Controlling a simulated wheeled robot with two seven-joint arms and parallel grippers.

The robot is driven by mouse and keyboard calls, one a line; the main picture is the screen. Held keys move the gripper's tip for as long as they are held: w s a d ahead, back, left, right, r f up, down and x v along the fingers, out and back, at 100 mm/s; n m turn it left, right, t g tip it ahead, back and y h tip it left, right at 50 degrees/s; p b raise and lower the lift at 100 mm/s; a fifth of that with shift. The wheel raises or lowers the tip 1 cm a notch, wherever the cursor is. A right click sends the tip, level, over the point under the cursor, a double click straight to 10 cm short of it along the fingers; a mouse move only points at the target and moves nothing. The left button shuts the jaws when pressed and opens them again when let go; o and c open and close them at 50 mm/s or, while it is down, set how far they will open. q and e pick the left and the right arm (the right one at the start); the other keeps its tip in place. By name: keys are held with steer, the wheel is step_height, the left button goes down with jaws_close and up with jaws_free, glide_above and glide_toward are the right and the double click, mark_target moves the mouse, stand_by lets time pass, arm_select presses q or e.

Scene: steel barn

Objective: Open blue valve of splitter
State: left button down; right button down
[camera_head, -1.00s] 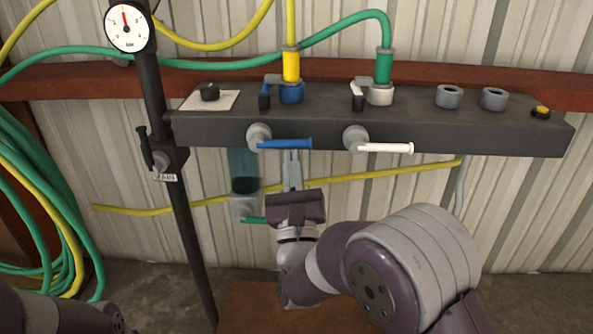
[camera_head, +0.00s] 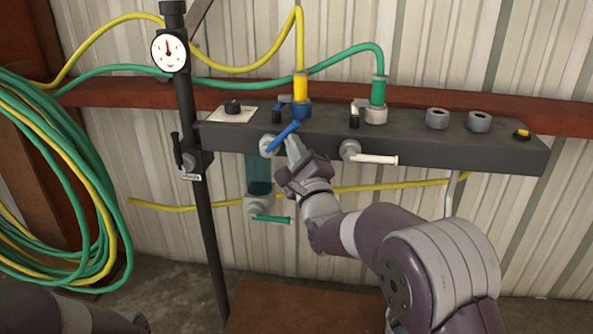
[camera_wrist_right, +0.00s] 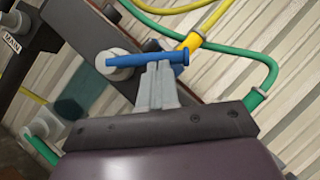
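The blue valve handle (camera_head: 285,136) is on the front of the dark splitter bar (camera_head: 420,152), on a grey valve body at its left end. The handle is tilted, its free end up to the right. My right gripper (camera_head: 292,144) is just below the handle, its fingers together and pointing up. In the right wrist view the blue handle (camera_wrist_right: 125,61) lies across the tips of the right gripper (camera_wrist_right: 159,68). The fingers appear to touch it from below, not grip around it. My left gripper is not seen; only part of my left arm shows at lower left.
A white valve handle (camera_head: 374,159) lies horizontal to the right. Yellow and green hoses plug into the bar's top. A gauge (camera_head: 170,52) sits on the post at left, beside coiled hoses (camera_head: 60,180). A small green-handled valve (camera_head: 268,218) hangs below the bar.

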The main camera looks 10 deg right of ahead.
mark_target(285, 131)
steer(key=r+n+g+p, duration=0.1)
steer(key=n+p, duration=0.1)
steer(key=a+r+n+g+y+p, duration=0.1)
steer(key=n+p, duration=0.1)
steer(key=a+r+n+g+p, duration=0.1)
steer(key=p, duration=0.1)
steer(key=shift+w+r+n, duration=0.15)
steer(key=shift+w+n, duration=0.15)
steer(key=shift+n, duration=0.1)
steer(key=shift+w+a+r+n+g+y+p, duration=0.2)
steer(key=shift+a+n+g+y+p, duration=0.1)
steer(key=shift+a+n+g+p, duration=0.6)
steer(key=shift+d+t, duration=0.2)
steer(key=shift+t, duration=0.1)
